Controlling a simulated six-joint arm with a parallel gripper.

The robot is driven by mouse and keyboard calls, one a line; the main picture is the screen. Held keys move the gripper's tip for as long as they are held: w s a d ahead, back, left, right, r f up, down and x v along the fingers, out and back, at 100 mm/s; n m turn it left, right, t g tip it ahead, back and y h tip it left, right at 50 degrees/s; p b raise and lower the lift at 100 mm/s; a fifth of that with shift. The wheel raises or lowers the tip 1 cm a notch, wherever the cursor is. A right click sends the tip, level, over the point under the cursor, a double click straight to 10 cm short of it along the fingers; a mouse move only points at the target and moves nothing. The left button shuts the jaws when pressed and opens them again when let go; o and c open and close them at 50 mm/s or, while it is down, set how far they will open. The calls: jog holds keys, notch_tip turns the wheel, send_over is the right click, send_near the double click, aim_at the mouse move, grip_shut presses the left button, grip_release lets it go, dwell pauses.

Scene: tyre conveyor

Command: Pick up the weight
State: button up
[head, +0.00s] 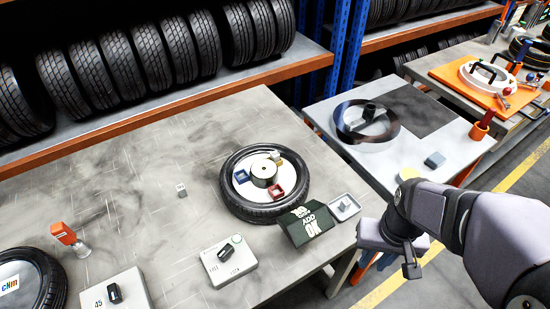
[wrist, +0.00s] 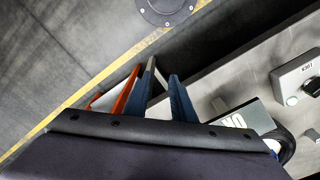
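Several small pieces could be the weight, and I cannot tell which one the task means. A small grey cube (head: 181,190) with a marked top sits alone on the bare table. A small grey block (head: 344,204) sits in a shallow grey tray (head: 334,213) near the table's front right edge. My gripper (head: 411,268) hangs to the right of the tray, beyond the table edge and apart from these pieces.
A dark "ADD" sign (head: 307,225) stands between the tyre and tray; it also shows in the wrist view (wrist: 232,121). Grey boxes (head: 228,262) (head: 118,291) and a red-handled tool (head: 67,237) are on the table. A second table (head: 455,150) stands right. The table's middle-left is mostly clear.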

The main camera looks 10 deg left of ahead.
jog(key=w+a+r+n+t, duration=0.15)
jog(key=w+a, duration=0.35)
jog(key=w, duration=0.5)
jog(key=n+t+y, duration=0.2)
jog(key=n+y, duration=0.1)
jog(key=n, duration=0.4)
send_near(274, 153)
jog(key=f, duration=0.1)
jog(key=shift+g, duration=0.25)
jog(key=shift+w+p+x, duration=0.15)
jog(key=shift+p+x, duration=0.7)
jog(key=shift+x, duration=1.05)
jog(key=shift+w+p+x, duration=0.2)
jog(key=shift+p+x, duration=0.6)
jog(key=shift+x, duration=1.05)
jog(key=shift+r, duration=0.1)
jog(key=shift+c, duration=0.3)
grip_shut()
